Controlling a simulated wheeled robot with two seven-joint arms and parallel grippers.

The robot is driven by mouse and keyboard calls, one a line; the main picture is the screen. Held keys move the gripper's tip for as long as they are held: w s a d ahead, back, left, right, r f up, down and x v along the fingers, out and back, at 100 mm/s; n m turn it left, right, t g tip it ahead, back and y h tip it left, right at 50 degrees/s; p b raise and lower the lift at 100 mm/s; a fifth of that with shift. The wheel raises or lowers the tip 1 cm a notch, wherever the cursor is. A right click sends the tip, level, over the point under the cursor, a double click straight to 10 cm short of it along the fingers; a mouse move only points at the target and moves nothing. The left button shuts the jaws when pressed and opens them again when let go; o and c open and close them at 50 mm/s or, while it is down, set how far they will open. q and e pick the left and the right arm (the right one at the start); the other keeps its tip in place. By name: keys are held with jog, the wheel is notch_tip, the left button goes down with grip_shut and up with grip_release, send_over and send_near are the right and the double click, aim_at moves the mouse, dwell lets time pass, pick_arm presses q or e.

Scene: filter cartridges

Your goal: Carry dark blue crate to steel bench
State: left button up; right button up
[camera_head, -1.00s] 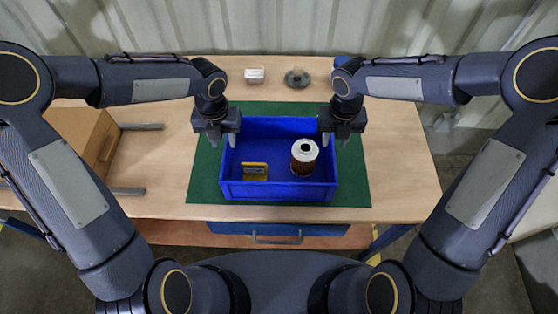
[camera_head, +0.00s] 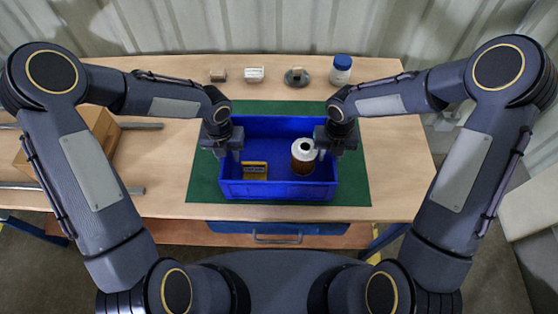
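The dark blue crate (camera_head: 277,189) sits on a green mat (camera_head: 204,187) on the wooden table. Inside it are a yellow cartridge (camera_head: 254,171) at the left and a cylindrical filter with a white top (camera_head: 304,152) at the right. My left gripper (camera_head: 228,154) is at the crate's left wall, its fingers apart and seemingly on either side of the rim. My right gripper (camera_head: 330,152) is at the right wall in the same way, near the filter. Whether the fingers touch the walls is hard to tell. I cannot identify a steel bench.
The table's right side is clear.

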pick_arm(q)
grip_shut()
pick_arm(e)
grip_shut()
pick_arm(q)
jog(key=shift+r, duration=0.1)
pick_arm(e)
jog(key=shift+r, duration=0.1)
